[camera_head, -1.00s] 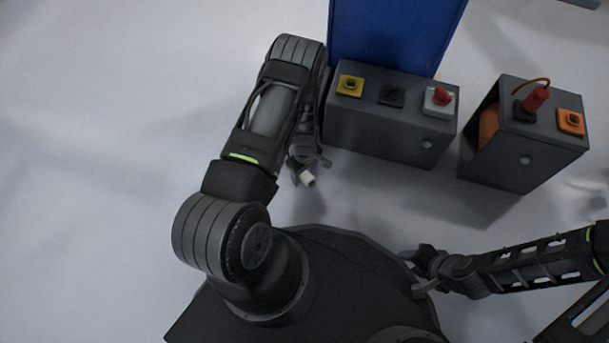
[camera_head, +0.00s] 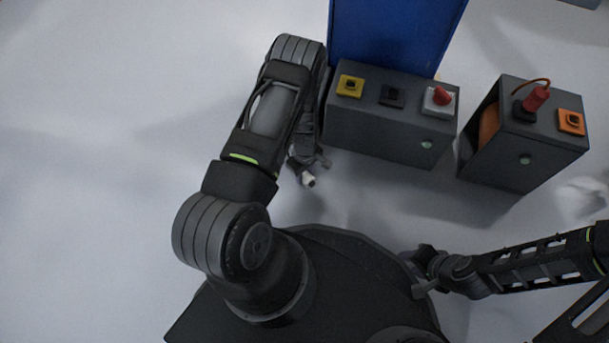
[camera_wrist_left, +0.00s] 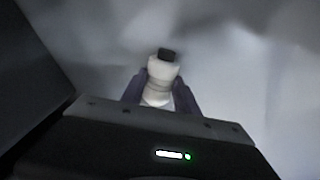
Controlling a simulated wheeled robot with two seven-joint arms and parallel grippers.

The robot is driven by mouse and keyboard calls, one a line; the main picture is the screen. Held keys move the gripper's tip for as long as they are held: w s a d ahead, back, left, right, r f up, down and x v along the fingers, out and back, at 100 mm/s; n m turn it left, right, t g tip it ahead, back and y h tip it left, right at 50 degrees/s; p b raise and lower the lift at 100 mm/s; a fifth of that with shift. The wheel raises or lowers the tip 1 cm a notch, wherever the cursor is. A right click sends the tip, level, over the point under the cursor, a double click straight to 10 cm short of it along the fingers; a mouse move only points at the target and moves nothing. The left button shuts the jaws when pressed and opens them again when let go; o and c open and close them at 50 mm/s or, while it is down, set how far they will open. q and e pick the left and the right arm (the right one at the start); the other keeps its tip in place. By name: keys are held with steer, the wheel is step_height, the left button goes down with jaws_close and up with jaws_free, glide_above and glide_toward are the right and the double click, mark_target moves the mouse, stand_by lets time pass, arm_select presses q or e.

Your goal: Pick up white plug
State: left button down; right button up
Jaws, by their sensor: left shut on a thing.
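The white plug (camera_wrist_left: 161,75) is between the two fingers of my left gripper (camera_wrist_left: 161,92) in the left wrist view. It has a dark tip at its far end. In the head view the plug (camera_head: 309,182) shows as a small white piece at the end of my left gripper (camera_head: 304,172), left of and in front of the dark grey box. My left gripper is shut on it. My right gripper (camera_head: 420,272) is at the lower right, away from the boxes; its fingers are too small and dark to read.
A dark grey box (camera_head: 375,136) carries a yellow socket (camera_head: 350,86), a black socket (camera_head: 392,95) and a white socket with a red plug (camera_head: 442,96). A second grey box (camera_head: 540,160) holds a red plug (camera_head: 537,97) and an orange socket (camera_head: 571,121). A blue panel (camera_head: 395,35) stands behind.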

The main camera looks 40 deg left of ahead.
mark_target(305, 173)
arm_select(q)
step_height(305, 173, up, 10)
steer(key=p, duration=0.4)
steer(key=shift+p, duration=0.4)
stand_by(0.4)
